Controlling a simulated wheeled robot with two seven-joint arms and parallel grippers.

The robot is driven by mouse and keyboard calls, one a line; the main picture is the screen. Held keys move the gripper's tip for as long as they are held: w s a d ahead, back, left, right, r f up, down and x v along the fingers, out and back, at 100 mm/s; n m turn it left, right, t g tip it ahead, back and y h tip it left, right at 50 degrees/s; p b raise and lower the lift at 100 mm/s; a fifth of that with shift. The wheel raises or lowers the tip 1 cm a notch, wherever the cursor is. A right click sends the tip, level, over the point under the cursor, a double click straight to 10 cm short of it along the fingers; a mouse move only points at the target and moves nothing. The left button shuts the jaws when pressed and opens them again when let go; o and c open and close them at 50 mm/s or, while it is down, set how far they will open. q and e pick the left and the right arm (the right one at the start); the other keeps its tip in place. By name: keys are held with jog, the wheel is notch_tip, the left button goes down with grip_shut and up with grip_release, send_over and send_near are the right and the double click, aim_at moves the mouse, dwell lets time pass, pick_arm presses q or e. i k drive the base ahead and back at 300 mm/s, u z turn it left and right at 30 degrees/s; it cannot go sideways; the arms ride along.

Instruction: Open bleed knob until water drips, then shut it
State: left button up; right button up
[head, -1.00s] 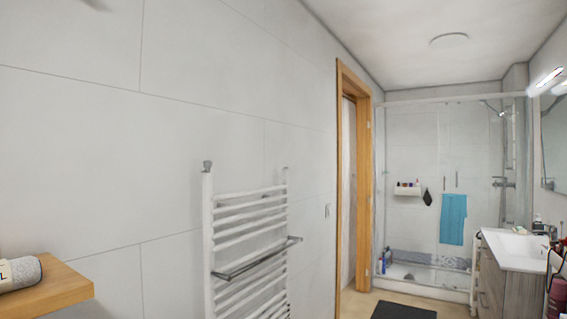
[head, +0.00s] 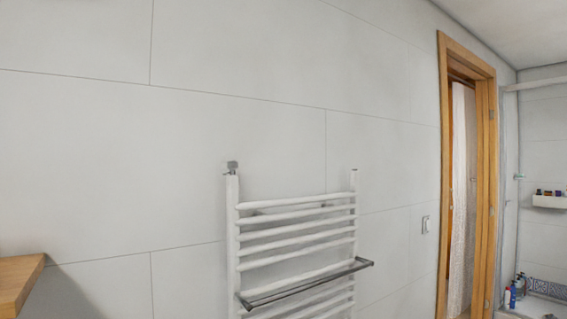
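A white ladder-style towel radiator (head: 296,245) is mounted on the tiled wall, in the lower middle of the head view. A small grey metal knob (head: 232,167) sits on top of its left upright. A smaller fitting tops the right upright. No water shows at the knob. A grey metal towel bar (head: 308,284) sticks out from the front of the radiator. The radiator's lower part is cut off by the picture's bottom edge. Neither of my grippers is in view.
A wooden shelf (head: 18,280) juts in at the lower left. A wooden door frame (head: 480,180) and a wall switch (head: 426,224) are right of the radiator. A shower area with a small bottle rack (head: 550,201) is at the far right. The wall above the radiator is bare.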

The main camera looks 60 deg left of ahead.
aim_at(232, 165)
jog(key=i, duration=0.7)
jog(key=u, duration=2.6)
